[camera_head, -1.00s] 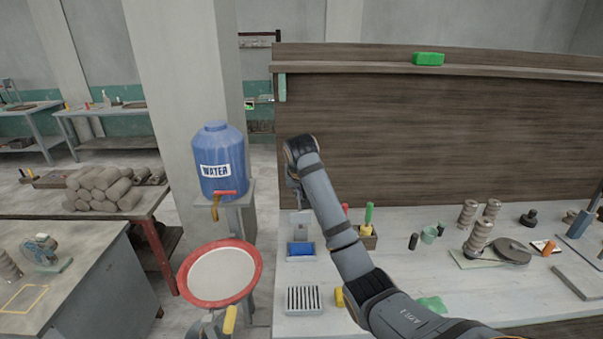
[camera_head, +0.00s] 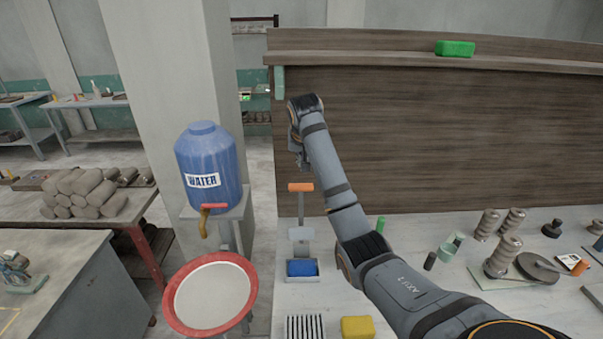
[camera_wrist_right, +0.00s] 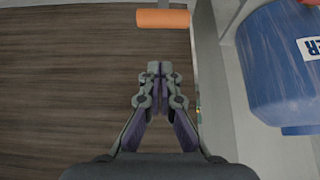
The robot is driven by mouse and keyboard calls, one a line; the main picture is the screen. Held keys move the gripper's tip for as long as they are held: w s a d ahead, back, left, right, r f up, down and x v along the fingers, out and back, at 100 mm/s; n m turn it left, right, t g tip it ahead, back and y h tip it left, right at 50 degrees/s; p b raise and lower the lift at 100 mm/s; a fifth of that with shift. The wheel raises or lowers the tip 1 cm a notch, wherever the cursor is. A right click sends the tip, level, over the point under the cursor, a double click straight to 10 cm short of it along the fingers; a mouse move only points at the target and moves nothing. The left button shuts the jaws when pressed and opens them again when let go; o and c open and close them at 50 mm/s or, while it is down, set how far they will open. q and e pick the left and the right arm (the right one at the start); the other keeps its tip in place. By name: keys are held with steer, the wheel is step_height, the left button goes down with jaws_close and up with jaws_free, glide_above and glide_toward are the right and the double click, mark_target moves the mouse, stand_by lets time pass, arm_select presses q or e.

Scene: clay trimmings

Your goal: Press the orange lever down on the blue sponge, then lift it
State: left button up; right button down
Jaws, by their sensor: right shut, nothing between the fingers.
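The orange lever handle (camera_head: 301,187) is up, on a grey upright piece behind the blue sponge (camera_head: 301,267). The sponge lies in a light tray at the left end of the worktop, with a grey plate (camera_head: 301,234) raised above it. My right gripper (camera_head: 303,165) hangs just above the orange handle, apart from it as far as I can tell. In the right wrist view my right gripper (camera_wrist_right: 160,72) is shut and empty, and the orange handle (camera_wrist_right: 162,18) lies beyond its fingertips. My left gripper is out of view.
A blue water barrel (camera_head: 208,165) and a red-rimmed basin (camera_head: 172,310) stand left of the worktop. A slatted block (camera_head: 304,327) and a yellow block (camera_head: 357,327) lie in front of the sponge. A wooden back panel (camera_head: 430,140) rises behind.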

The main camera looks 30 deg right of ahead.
steer(key=p, duration=0.3)
glide_above(302, 185)
steer(key=f, duration=0.4)
steer(key=shift+w+d+f, duration=0.2)
steer(key=shift+w+f, duration=0.05)
steer(key=shift+f, duration=0.05)
steer(key=f+p, duration=0.3)
steer(key=shift+w+d+f, duration=0.1)
steer(key=shift+w+f, duration=0.15)
steer(key=shift+f, duration=0.1)
steer(key=shift+s+a+f+p, duration=0.1)
steer(key=shift+s+a+p, duration=0.2)
steer(key=shift+s, duration=0.15)
steer(key=shift+s+a+p, duration=0.2)
steer(key=shift+s+p, duration=0.1)
steer(key=shift+s, duration=0.15)
steer(key=shift+s+a+f, duration=0.1)
steer(key=shift+s+f, duration=0.05)
steer(key=shift+s, duration=0.05)
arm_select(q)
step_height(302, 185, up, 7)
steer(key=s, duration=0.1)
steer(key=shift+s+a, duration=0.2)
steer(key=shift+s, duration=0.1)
arm_select(e)
steer(key=shift+w+f, duration=0.1)
steer(key=shift+f, duration=0.05)
